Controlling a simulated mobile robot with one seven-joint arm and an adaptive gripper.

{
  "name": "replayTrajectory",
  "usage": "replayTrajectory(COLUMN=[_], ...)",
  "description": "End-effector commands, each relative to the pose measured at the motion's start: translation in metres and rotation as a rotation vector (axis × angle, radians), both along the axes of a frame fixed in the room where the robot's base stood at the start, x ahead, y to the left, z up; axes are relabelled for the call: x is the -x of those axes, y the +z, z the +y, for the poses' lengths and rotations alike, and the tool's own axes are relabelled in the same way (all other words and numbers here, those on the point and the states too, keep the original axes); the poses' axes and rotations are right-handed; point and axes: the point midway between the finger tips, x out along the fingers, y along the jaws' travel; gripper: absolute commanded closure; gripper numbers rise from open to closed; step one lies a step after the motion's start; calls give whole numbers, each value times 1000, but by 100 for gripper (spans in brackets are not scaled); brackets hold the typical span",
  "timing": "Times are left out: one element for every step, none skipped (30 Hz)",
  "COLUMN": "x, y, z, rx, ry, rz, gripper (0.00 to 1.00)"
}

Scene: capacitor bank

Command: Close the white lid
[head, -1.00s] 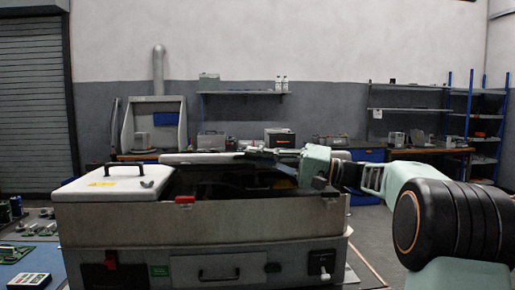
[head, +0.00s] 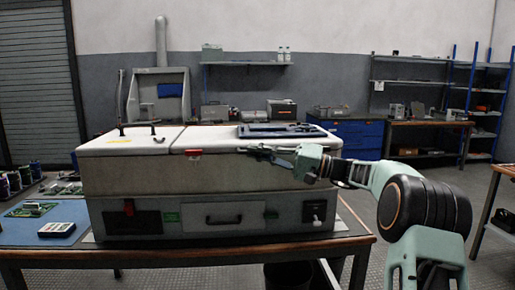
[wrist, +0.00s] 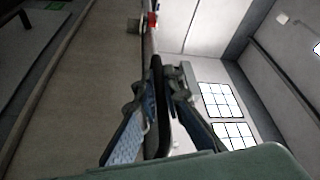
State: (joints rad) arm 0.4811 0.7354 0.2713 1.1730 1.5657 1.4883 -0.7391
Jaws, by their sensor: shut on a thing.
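The white lid (head: 208,138) lies level over the right part of a large grey-beige box (head: 170,175), with no gap visible along its front edge. A dark blue framed panel (head: 280,131) is on its top. My gripper (head: 275,153) is at the lid's front edge, right of a red latch (head: 194,153). In the wrist view, my gripper's fingers (wrist: 160,105) are on either side of a dark bar-like handle (wrist: 157,85) at the lid edge and are shut on it. The fingers partly hide where the handle meets the lid.
A smaller white cover with a black handle (head: 125,145) is on the box's left part. The box stands on a table (head: 330,240) with a blue mat (head: 70,215), circuit boards and a small keypad device (head: 57,229) at left. Open floor is at right.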

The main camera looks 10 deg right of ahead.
Motion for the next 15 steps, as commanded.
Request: replayTrajectory(x=[0, -1, -2, -2, -2, -3, -3, -3, -3, -3, -3, -3, -3, -3, -3], y=[-1, -2, -4, -5, -5, -7, -7, -8, -9, -9, -10, -11, -11, -11, -12], z=[0, 0, 0, 0, 0, 0, 0, 0, 0, 0, 0, 0, 0, 0, 0], rx=[-1, -1, 0, 0, 0, 0, 1, 1, 2, 3, 3, 4, 5, 5, 5], ry=[3, 3, 3, 3, 3, 4, 4, 5, 4, 5, 5, 6, 5, 6, 6], rz=[-3, -3, -2, -2, 0, 1, 1, 2, 2, 4, 4, 5, 5, 6, 6], gripper=[100, 100, 100, 100, 100, 100, 100, 100, 100, 100, 100, 100, 100, 100, 100])
